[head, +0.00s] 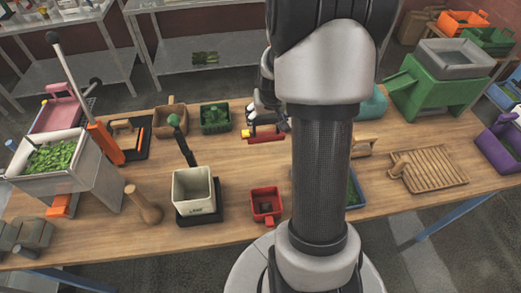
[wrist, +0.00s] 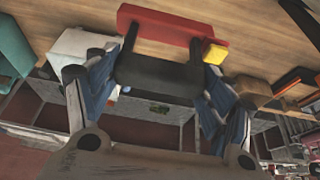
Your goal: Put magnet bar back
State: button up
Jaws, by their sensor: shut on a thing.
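The magnet bar (head: 266,137) is a red bar with a yellow end and a black handle. In the head view it is at the middle of the wooden table, left of my arm's column. It also shows in the wrist view (wrist: 165,27), with its black handle (wrist: 160,75) between my fingers. My gripper (head: 262,117) is shut on that handle, seen from close in the wrist view (wrist: 168,72). The bar is close to the table top; I cannot tell whether it touches it.
A green basket (head: 215,117) stands just left of the bar, with a wooden box (head: 171,121) beyond it. A white container (head: 193,190) and a red tray (head: 265,203) stand nearer the front. A teal bowl (head: 373,104) is partly behind my column. Bare table lies in front of the bar.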

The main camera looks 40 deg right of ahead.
aim_at(266, 140)
notch_tip(266, 140, down, 12)
jog(key=b, duration=0.5)
jog(key=shift+r, duration=0.25)
jog(key=shift+f+b, duration=2.1)
jog(key=shift+f, duration=0.4)
jog(key=shift+f, duration=0.2)
jog(key=o, duration=1.7)
jog(key=shift+r, duration=0.1)
